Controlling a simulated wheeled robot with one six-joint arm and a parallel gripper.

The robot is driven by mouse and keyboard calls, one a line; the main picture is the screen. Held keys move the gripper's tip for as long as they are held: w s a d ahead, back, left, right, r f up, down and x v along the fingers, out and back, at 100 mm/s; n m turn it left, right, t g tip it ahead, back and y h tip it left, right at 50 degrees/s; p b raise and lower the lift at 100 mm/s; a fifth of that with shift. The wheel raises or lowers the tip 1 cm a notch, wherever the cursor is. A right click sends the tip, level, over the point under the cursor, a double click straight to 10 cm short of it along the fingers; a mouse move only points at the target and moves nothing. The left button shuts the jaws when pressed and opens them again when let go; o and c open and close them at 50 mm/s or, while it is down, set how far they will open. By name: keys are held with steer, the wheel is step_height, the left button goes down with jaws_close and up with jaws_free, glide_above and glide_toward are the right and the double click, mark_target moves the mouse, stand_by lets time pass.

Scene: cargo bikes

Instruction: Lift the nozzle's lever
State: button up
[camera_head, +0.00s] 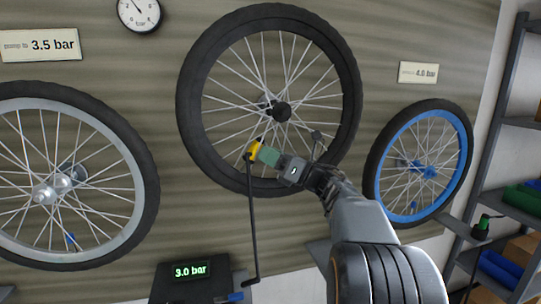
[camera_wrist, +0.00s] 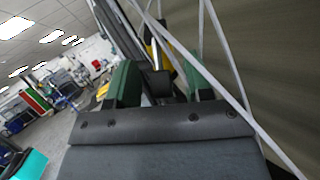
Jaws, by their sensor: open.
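The nozzle (camera_head: 254,149), with a yellow part, sits at the lower-left of the middle wheel (camera_head: 190,95), inside its rim among the spokes. A black hose (camera_head: 252,215) hangs from it. My gripper (camera_head: 266,155) reaches in from the lower right, its green fingers right at the nozzle. In the wrist view my gripper (camera_wrist: 160,84) is open, with one green finger on each side of a dark part of the nozzle (camera_wrist: 161,82). Yellow (camera_wrist: 170,52) shows beyond it, crossed by spokes. I cannot tell the lever's exact angle or whether a finger touches it.
A pump (camera_head: 188,270) reading 3.0 bar stands below. A grey-rimmed wheel (camera_head: 140,190) is at left, under a 3.5 bar sign (camera_head: 40,45). A blue-rimmed wheel (camera_head: 463,130) is at right, under a 4.0 bar sign (camera_head: 418,73). Spokes pass close around my gripper.

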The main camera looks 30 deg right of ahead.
jaws_close()
stand_by(0.4)
